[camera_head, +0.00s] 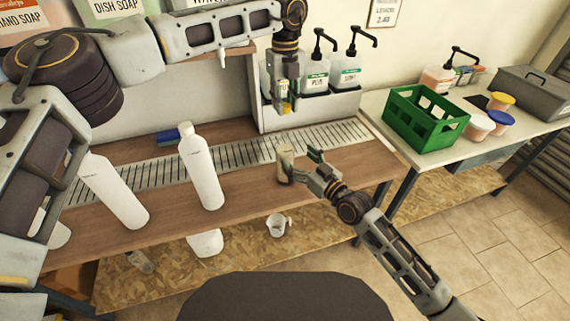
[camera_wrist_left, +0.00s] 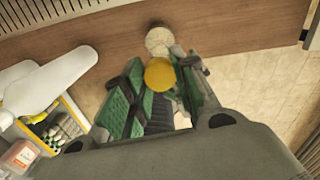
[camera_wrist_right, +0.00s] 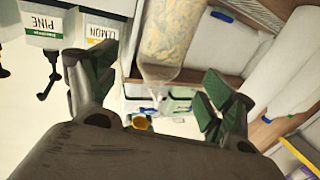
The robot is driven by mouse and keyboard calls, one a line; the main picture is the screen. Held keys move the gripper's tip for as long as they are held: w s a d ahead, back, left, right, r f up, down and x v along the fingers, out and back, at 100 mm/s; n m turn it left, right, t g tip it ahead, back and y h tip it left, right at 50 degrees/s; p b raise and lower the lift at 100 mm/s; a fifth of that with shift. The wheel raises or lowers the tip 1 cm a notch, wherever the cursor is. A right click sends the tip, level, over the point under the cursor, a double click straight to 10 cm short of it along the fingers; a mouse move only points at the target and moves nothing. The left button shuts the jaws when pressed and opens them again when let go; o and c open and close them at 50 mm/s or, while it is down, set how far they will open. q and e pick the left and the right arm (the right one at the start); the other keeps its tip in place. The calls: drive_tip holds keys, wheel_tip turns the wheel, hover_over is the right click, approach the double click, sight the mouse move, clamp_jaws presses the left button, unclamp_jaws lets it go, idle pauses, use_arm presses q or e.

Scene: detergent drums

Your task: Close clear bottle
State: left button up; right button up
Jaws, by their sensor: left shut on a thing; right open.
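The clear bottle (camera_head: 285,165), with pale grainy contents, stands upright near the front edge of the wooden counter. No cap shows on it. My left gripper (camera_head: 285,100) is above it, shut on a yellow cap (camera_wrist_left: 160,74). In the left wrist view the bottle (camera_wrist_left: 159,40) appears just beyond the cap, apart from it. My right gripper (camera_head: 318,170) is open at counter height, just right of the bottle. In the right wrist view the bottle (camera_wrist_right: 166,42) shows ahead between the spread fingers, and I see no contact.
White bottles (camera_head: 203,170) stand on the counter to the left. Pump bottles (camera_head: 314,75) stand on a raised rack behind. A green crate (camera_head: 424,118) and tubs (camera_head: 480,124) sit on the side table at right. A white mug (camera_head: 277,225) is on the lower shelf.

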sight(285, 147)
drive_tip(key=shift+x, duration=3.55)
drive_tip(key=c, duration=1.5)
use_arm(q)
drive_tip(key=shift+f, duration=2.5)
use_arm(e)
drive_tip(key=shift+c, duration=0.2)
use_arm(q)
drive_tip(key=shift+f, duration=0.1)
drive_tip(key=shift+f, duration=0.8)
drive_tip(key=shift+f, duration=0.55)
